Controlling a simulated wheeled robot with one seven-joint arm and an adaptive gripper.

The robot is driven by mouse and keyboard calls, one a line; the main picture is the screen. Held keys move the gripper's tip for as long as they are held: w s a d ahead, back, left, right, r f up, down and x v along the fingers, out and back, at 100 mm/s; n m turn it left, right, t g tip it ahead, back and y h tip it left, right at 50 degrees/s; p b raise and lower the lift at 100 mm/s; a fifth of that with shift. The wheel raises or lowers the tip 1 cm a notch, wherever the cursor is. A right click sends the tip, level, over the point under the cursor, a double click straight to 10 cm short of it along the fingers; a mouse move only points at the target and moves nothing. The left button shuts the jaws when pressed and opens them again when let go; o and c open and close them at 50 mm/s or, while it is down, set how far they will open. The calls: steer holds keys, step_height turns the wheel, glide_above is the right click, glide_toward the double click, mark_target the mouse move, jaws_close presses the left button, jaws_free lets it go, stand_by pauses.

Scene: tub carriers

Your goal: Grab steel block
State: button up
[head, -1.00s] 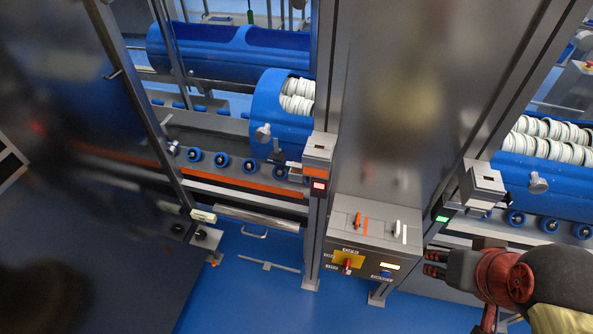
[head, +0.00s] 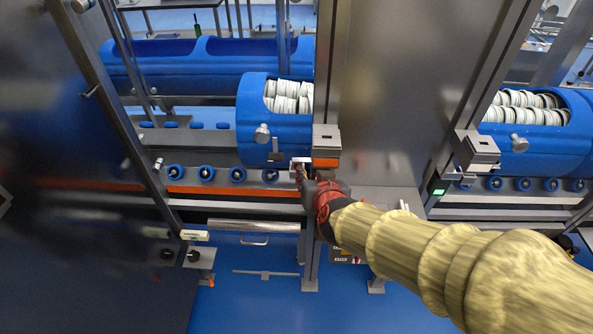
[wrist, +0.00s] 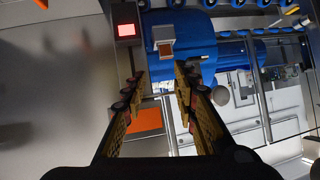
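A grey steel block (head: 326,139) with an orange lower part is fixed to the post left of the big steel panel. It also shows in the wrist view (wrist: 163,34), beyond my fingertips. A similar steel block (head: 478,147) sits by a green light at the right. A small bright metal piece (head: 300,161) shows by my fingers; I cannot tell if it is a separate block. My gripper (head: 297,172) is just below and left of the first block. In the wrist view my gripper (wrist: 159,75) has its fingers apart, with nothing clearly held between them.
A blue tub (head: 283,132) with white rings lies behind the post, and another blue tub (head: 545,135) at the right. An orange rail (head: 225,189) and blue rollers run in front. A red light (wrist: 126,30) is near the first block.

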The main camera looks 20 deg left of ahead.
mark_target(297, 163)
steer(key=shift+w+a+f+t+h+b, duration=0.25)
steer(key=shift+w+a+f+t+b, duration=0.25)
steer(key=shift+w+a+f, duration=0.8)
steer(key=shift+w+a+f+t+h+b, duration=0.25)
steer(key=shift+w+a+f+b, duration=0.6)
steer(key=shift+w, duration=0.8)
steer(key=shift+w+a+f+t+h+b, duration=0.2)
steer(key=shift+w+a+f+t+b, duration=0.25)
steer(key=shift+w+a+f, duration=0.7)
steer(key=shift+w+d, duration=0.2)
steer(key=shift+w, duration=0.05)
steer(key=shift+c, duration=0.6)
jaws_close()
